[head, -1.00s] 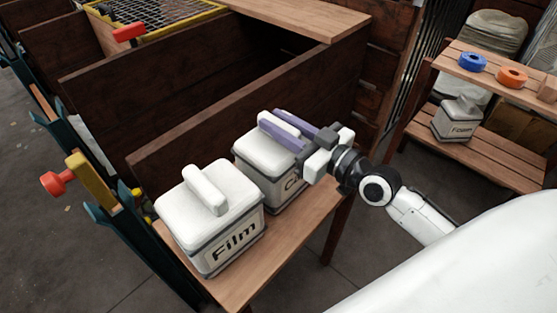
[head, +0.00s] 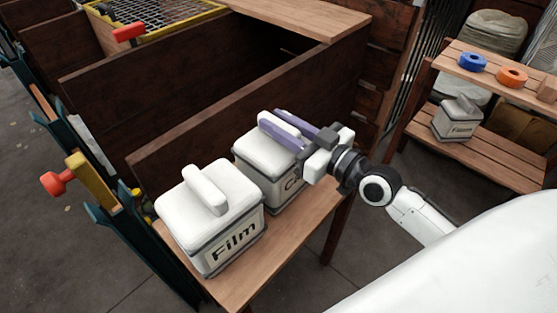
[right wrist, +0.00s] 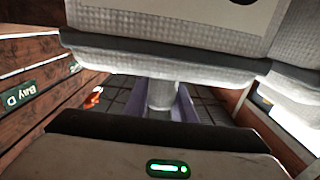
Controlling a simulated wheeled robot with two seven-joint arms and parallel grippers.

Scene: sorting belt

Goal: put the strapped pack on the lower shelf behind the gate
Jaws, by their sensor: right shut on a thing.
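A white quilted pack (head: 258,160) with a dark band round it and a label beginning with "C" is at the far end of the wooden bench. My right gripper (head: 285,130) has purple fingers and is shut on this pack's top handle. Its arm hides part of the label. In the right wrist view, the white quilted pack surface (right wrist: 165,45) fills the top. I cannot tell whether the pack touches the bench. A similar pack labelled "Film" (head: 208,215) stands upright in front. The lower shelf (head: 500,165) is on the rack at right. My left gripper is not in view.
A labelled white pack (head: 456,120) sits on the lower shelf; blue (head: 473,61) and orange (head: 512,76) rings lie above it. Dark wooden walls (head: 240,115) stand behind the bench (head: 250,270). A red knob (head: 57,183) is at left. The right wrist view shows a "Bay D" sign (right wrist: 18,95).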

